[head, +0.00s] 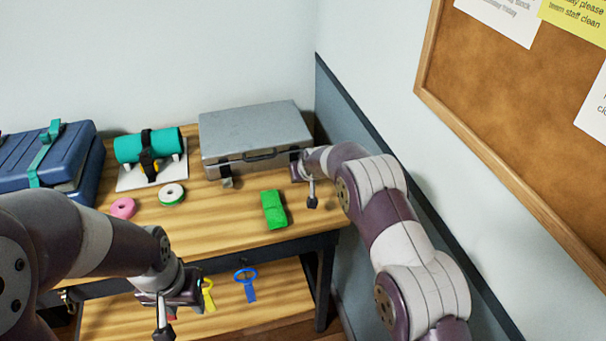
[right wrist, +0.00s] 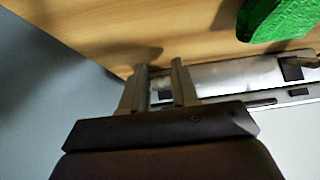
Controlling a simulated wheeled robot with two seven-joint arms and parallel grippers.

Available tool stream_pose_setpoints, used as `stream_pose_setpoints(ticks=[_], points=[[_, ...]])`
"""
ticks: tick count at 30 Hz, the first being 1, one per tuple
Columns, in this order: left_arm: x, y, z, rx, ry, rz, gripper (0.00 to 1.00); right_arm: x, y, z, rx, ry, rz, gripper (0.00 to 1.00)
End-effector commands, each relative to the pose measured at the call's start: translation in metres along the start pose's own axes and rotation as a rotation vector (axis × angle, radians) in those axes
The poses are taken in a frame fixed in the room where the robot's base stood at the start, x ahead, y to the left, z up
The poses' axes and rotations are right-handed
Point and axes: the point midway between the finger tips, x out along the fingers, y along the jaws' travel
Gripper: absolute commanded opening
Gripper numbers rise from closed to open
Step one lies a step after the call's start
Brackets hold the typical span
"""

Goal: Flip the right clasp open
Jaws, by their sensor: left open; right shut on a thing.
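The grey case (head: 255,130) stands shut at the back right of the table, its black handle (head: 262,155) on the front. Its left clasp (head: 227,182) juts out low at the front. My right gripper (head: 297,165) is at the right end of the case's front and hides the right clasp in the head view. In the right wrist view its two fingers (right wrist: 157,88) stand a little apart at the case's edge, closed on the right clasp (right wrist: 160,88), which is mostly hidden between them. My left gripper (head: 180,310) is open and empty, low in front of the table.
A green block (head: 273,209) lies in front of the case, close to my right gripper. The wall (head: 345,125) is close on the right.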

Motion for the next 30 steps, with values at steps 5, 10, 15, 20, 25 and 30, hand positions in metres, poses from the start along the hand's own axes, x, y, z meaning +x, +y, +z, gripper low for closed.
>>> stream_pose_setpoints(ticks=[5, 10, 15, 20, 25, 30], points=[[0.001, 0.0, 0.0, 0.0, 0.0, 0.0, 0.43, 0.004, -0.001, 0.01, -0.001, -0.022, -0.001, 0.55], [0.001, 0.0, 0.0, 0.0, 0.0, 0.0, 0.43, 0.003, 0.0, 0.006, 0.0, -0.014, 0.0, 0.55], [0.001, 0.0, 0.0, 0.0, 0.0, 0.0, 0.43, -0.004, 0.0, 0.004, 0.0, -0.01, 0.0, 0.55], [0.006, 0.0, 0.001, 0.0, 0.0, 0.0, 0.43, -0.035, 0.0, 0.003, 0.0, -0.007, 0.0, 0.55], [0.013, 0.0, 0.002, 0.0, 0.0, 0.0, 0.43, -0.082, 0.0, 0.004, 0.0, -0.01, 0.0, 0.55], [0.016, 0.0, 0.002, 0.0, 0.0, 0.0, 0.43, -0.113, 0.0, 0.005, 0.0, -0.014, -0.001, 0.55]])
